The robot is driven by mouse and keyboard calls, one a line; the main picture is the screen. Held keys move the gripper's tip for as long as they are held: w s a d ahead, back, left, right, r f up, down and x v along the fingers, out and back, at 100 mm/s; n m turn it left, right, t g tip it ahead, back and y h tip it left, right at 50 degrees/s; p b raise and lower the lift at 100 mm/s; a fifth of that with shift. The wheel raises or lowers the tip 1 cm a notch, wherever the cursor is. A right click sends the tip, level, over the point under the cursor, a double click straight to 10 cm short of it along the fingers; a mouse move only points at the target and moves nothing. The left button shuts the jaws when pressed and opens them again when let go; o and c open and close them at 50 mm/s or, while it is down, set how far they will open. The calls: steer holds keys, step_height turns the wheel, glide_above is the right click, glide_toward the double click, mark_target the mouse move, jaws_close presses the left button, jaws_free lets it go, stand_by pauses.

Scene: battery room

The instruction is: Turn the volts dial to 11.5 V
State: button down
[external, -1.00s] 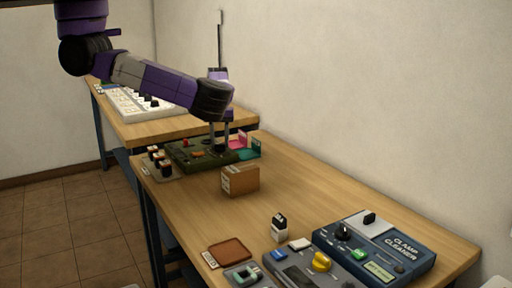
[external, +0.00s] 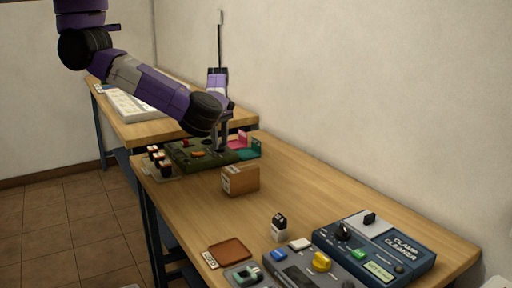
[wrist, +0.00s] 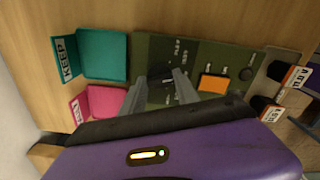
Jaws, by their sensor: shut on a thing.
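The olive-green unit (external: 178,154) sits at the far end of the near bench, and its panel also shows in the wrist view (wrist: 210,58). My gripper (external: 220,149) points straight down onto the unit's right part. In the wrist view my gripper (wrist: 160,92) has its two fingers on either side of a dark dial (wrist: 160,73), shut on it. The fingers and shadow hide much of the dial, and I cannot read its pointer or scale. The printed lettering beside it is too small and tilted to read.
An orange piece (wrist: 213,83) and a dark round knob (wrist: 247,74) are on the same panel. Teal (wrist: 103,55) and pink (wrist: 105,101) holders stand beside the unit. A cardboard box (external: 240,180) is in front. Small dark-topped labelled items (external: 158,160) stand left.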

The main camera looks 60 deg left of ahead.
mark_target(220, 144)
steer(key=shift+n, duration=0.8)
steer(key=c, duration=0.9)
jaws_free()
step_height(220, 144, up, 8)
steer(key=shift+f, duration=0.1)
